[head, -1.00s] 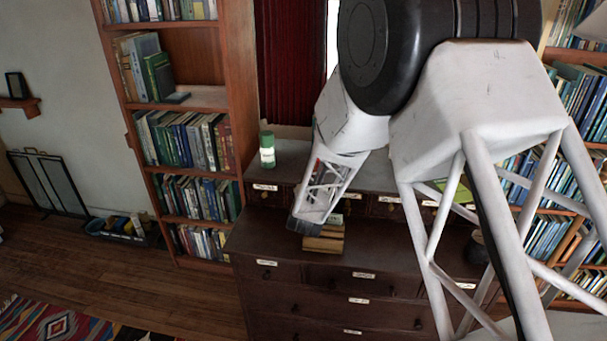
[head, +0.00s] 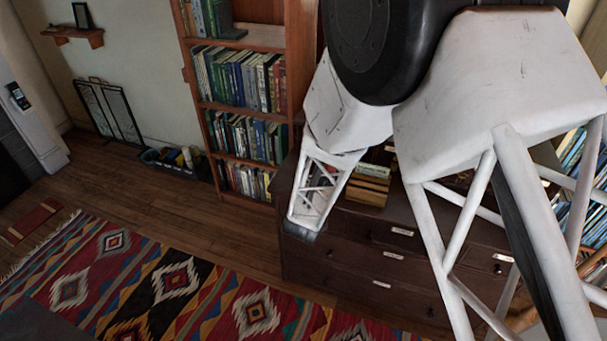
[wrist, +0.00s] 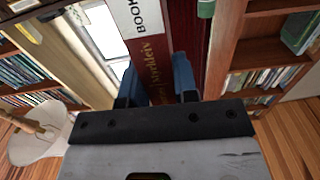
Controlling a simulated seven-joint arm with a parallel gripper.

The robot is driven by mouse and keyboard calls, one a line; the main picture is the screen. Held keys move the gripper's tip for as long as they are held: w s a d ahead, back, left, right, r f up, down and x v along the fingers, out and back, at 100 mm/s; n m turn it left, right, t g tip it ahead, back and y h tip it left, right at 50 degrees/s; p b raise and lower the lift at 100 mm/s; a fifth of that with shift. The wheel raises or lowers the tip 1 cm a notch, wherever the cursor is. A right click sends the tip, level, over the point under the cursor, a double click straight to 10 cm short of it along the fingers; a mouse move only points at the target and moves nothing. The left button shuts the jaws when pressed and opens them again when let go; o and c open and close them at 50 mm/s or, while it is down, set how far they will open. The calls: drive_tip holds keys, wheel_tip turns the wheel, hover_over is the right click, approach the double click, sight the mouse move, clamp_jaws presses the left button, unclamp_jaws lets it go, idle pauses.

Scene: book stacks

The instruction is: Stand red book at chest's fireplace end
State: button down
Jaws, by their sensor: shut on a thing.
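My gripper (wrist: 155,84) shows two blue fingers in the wrist view, shut on the dark red book (wrist: 155,60). The book's gold-lettered spine runs up between the fingers, and its far end is cut off by the frame. My arm hides the held book and part of the chest top there.
A tall bookcase (head: 293,70) is behind. A patterned rug (head: 165,280) covers the floor at front left. A folding screen (head: 110,108) leans on the wall.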

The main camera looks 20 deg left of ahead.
drive_tip(key=s, duration=0.1)
drive_tip(key=s+f, duration=0.1)
drive_tip(key=s, duration=0.1)
drive_tip(key=s+a, duration=0.1)
drive_tip(key=shift+s+f, duration=0.3)
drive_tip(key=shift+f, duration=0.1)
drive_tip(key=shift+w, duration=0.1)
drive_tip(key=w+a+f, duration=0.1)
drive_tip(key=w+a, duration=0.7)
drive_tip(key=w, duration=0.5)
drive_tip(key=shift+w+a+f, duration=0.15)
drive_tip(key=shift+a+f, duration=0.1)
drive_tip(key=shift+a, duration=0.05)
drive_tip(key=shift+f, duration=1.75)
drive_tip(key=shift+f, duration=0.15)
